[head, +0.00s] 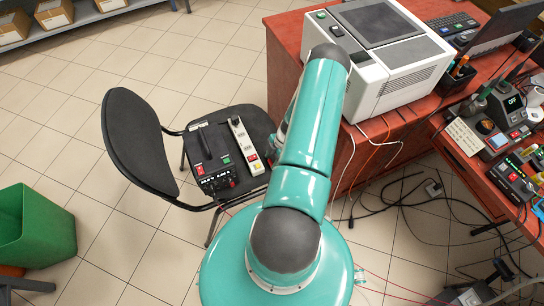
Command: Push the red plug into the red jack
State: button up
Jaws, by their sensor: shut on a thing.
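My teal arm (310,125) reaches up the middle of the head view and bends over at its dark far joint. My gripper is not in view; the arm links hide that area, and only a sliver of a pale link shows at the arm's left edge. I cannot make out the red plug. On the black chair seat (258,122) there is a small red square (199,170) and a small green square (226,160). I cannot tell whether the red square is the red jack. A dark block with small red parts (216,181) lies at the seat's front edge.
A white power strip (243,146) with a red switch lies on the seat. A grey-white machine (395,70) stands on the red-brown desk (284,35) behind my arm. Cables (400,200) trail on the floor at right. A green bin (38,226) stands at left.

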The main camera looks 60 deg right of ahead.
jog(key=shift+f, duration=0.1)
jog(key=o, duration=1)
jog(key=shift+o, duration=0.2)
jog(key=v, duration=1.3)
jog(key=shift+r, duration=0.35)
jog(key=shift+s+d, duration=0.15)
